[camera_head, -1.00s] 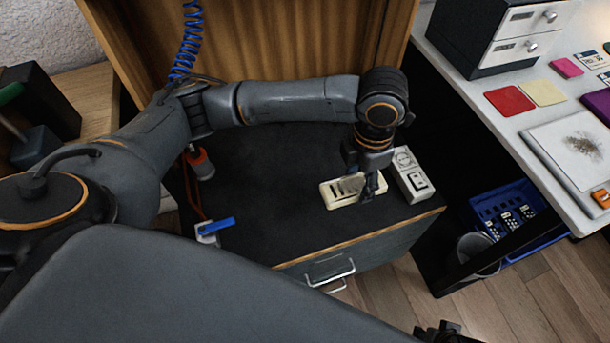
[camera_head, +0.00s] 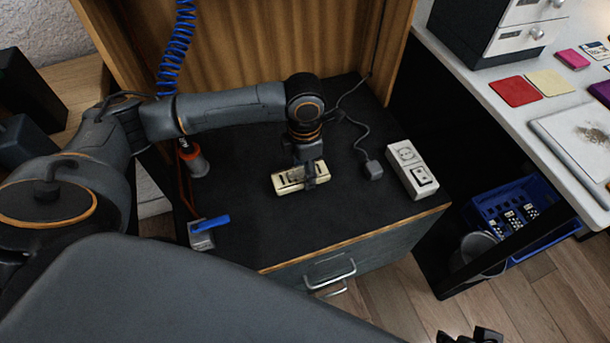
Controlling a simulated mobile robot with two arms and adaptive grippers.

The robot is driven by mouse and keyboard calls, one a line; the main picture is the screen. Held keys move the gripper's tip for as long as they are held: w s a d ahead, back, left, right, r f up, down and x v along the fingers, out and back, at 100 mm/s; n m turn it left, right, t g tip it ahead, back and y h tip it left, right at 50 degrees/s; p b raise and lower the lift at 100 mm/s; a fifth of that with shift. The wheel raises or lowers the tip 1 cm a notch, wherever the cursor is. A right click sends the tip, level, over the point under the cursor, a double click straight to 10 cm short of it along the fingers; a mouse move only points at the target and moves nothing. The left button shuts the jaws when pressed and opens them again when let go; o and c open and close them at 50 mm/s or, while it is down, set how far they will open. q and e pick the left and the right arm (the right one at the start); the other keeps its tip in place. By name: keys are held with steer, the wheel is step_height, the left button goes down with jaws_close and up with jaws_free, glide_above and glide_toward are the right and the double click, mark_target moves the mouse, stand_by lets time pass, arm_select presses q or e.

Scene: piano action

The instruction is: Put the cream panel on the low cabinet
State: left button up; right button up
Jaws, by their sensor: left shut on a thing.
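The cream panel (camera_head: 288,183), a small slotted plate, is over the black top of the low cabinet (camera_head: 345,222). My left gripper (camera_head: 307,174) comes down from above and is shut on the panel, with its fingers across the panel's right half. I cannot tell whether the panel touches the cabinet top or is held just above it. My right gripper (camera_head: 472,336) shows only as a dark piece at the bottom edge, and its fingers cannot be made out.
A white socket block (camera_head: 412,171) and a grey plug with a cord (camera_head: 372,169) lie right of the panel. A blue-handled tool (camera_head: 208,226) and a red-and-grey item (camera_head: 195,162) are at the left. The cabinet's front middle is clear. A blue crate (camera_head: 510,215) stands beyond the right side.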

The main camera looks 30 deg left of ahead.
arm_select(q)
step_height(320, 180, down, 2)
steer(key=shift+d+f, duration=0.1)
arm_select(e)
steer(key=shift+f, duration=0.6)
arm_select(q)
steer(key=o, duration=1.3)
step_height(320, 180, up, 7)
steer(key=shift+r+p, duration=0.15)
steer(key=shift+p, duration=1.05)
step_height(320, 180, up, 5)
steer(key=shift+p, duration=0.6)
arm_select(e)
steer(key=x, duration=0.5)
steer(key=shift+a+f, duration=0.1)
steer(key=shift+a, duration=0.05)
